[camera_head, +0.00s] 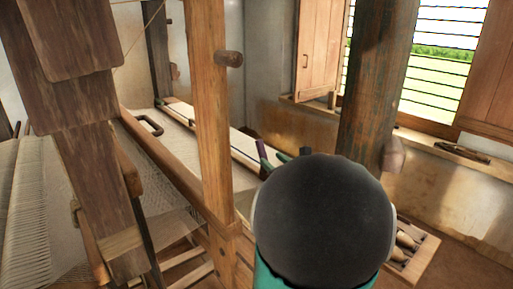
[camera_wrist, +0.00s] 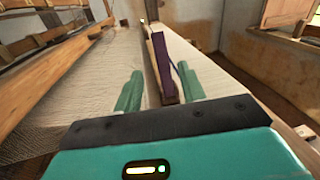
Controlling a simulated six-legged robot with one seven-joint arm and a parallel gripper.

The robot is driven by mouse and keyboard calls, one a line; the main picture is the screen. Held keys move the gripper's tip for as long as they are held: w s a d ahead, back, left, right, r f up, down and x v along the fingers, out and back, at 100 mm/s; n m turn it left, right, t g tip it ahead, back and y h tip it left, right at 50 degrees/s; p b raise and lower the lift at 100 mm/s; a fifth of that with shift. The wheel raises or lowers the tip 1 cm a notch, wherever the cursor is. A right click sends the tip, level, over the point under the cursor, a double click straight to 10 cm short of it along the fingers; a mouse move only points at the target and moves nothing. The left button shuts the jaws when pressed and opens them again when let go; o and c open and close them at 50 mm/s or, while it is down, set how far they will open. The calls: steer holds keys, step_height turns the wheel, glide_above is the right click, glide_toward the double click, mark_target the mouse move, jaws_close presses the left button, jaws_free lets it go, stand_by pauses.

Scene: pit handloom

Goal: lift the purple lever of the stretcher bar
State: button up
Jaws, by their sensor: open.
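The purple lever (camera_wrist: 166,62) shows in the wrist view as a long, narrow strip, with wood at its near end. It lies along the wooden stretcher bar (camera_wrist: 151,58) over the pale cloth. My gripper (camera_wrist: 159,72) is open, with one teal finger on each side of the lever's near end as seen from the wrist. I cannot tell whether the fingers touch it or are still above it. In the head view a small purple end of the lever (camera_head: 262,150) shows beside my gripper's fingers (camera_head: 290,155); my dark arm joint hides much around it.
A wooden loom post (camera_head: 208,110) stands left of my arm, and a thick dark pillar (camera_head: 375,85) stands behind it. A tray (camera_head: 424,255) with shuttle-like pieces lies at lower right. Pale cloth (camera_wrist: 95,75) stretches left of the lever.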

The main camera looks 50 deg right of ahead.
steer(key=x, duration=1)
steer(key=shift+d, duration=0.1)
steer(key=shift+c, duration=0.2)
jaws_close()
